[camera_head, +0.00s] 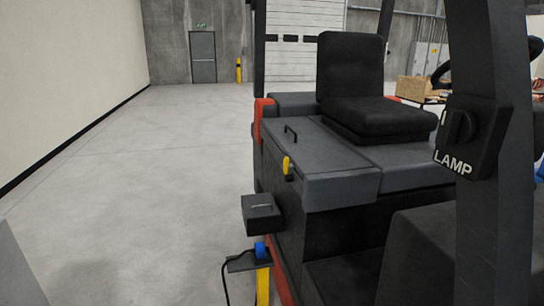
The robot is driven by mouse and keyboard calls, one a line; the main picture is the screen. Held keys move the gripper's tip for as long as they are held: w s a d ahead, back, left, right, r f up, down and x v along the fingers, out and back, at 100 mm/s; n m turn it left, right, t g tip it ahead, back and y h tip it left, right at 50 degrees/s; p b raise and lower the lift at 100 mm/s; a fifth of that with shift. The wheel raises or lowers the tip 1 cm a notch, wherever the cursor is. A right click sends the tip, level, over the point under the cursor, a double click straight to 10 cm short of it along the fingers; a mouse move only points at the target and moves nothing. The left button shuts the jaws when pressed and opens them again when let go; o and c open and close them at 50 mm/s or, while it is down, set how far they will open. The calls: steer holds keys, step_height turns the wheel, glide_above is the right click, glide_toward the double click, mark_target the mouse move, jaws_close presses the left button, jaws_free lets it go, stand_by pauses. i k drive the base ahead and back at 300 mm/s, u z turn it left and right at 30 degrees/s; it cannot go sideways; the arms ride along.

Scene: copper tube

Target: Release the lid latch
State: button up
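The lid (318,158) is a dark grey panel on the side of a forklift-like vehicle, left of the seat, and it lies closed. A thin black handle (291,133) stands on its top. A small yellow latch (288,166) sits at the lid's left front edge, upright against the dark side. Whether it is hooked is too small to tell. My gripper is not in view, so its place relative to the latch does not show.
A black box (262,214) juts out below the latch. Below it, a blue part (260,249) sits on a bracket with a cable, above a yellow post (263,285). A pillar with a LAMP knob (461,127) stands at right. Floor (130,190) at left is clear.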

mark_target(287, 162)
steer(key=i, duration=0.35)
steer(key=z, duration=0.15)
steer(key=k, duration=0.65)
steer(key=u, duration=0.4)
steer(key=i, duration=0.9)
steer(key=u, duration=0.5)
steer(key=i, duration=1.3)
steer(key=z, duration=0.65)
steer(key=i, duration=0.6)
steer(key=z, duration=0.4)
